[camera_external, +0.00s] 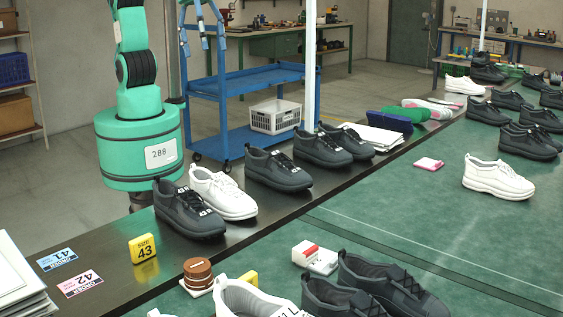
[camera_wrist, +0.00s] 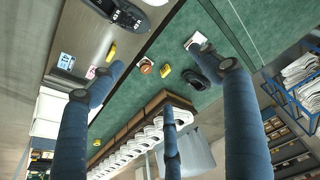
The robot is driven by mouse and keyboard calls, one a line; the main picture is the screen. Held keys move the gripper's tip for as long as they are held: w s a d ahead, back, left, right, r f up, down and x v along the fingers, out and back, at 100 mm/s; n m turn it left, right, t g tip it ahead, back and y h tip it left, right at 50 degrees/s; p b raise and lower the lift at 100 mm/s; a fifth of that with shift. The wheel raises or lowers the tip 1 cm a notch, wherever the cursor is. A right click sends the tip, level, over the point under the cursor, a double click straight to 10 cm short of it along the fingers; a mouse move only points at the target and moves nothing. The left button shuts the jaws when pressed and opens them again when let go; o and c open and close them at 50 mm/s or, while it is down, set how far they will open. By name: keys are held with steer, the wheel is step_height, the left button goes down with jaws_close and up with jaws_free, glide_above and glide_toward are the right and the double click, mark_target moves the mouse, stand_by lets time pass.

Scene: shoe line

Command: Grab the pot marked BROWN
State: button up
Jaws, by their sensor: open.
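A round brown pot (camera_external: 198,272) stands at the front left, near the line between the dark table strip and the green mat. A pale card shows at its foot; I cannot read a marking. In the wrist view the brown pot (camera_wrist: 146,66) is small and far off, seen between my spread fingers. My gripper (camera_wrist: 160,72) has blue fingers spread wide, with nothing between them. In the external view, what seem to be its fingers (camera_external: 203,28) hang at the top edge, well above and behind the pot. The pot and gripper are apart.
A yellow block (camera_external: 249,278) stands right of the pot, and a yellow SIZE 43 marker (camera_external: 143,248) to its left. A white shoe (camera_external: 262,302) is close in front. Dark shoes (camera_external: 187,210) line the strip behind. A red and white block (camera_external: 314,257) lies farther right.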

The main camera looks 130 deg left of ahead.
steer(key=w+d+f+g, duration=0.1)
steer(key=w+d+f, duration=0.45)
steer(key=w, duration=0.25)
steer(key=m+g+b, duration=0.2)
glide_above(197, 265)
step_height(197, 265, down, 28)
steer(key=shift+f+y, duration=0.15)
steer(key=shift+y, duration=0.15)
steer(key=shift+a+f, duration=0.1)
steer(key=shift+f+b, duration=0.85)
steer(key=shift+f, duration=3.35)
steer(key=shift+f+b, duration=0.85)
steer(key=shift+f, duration=1.8)
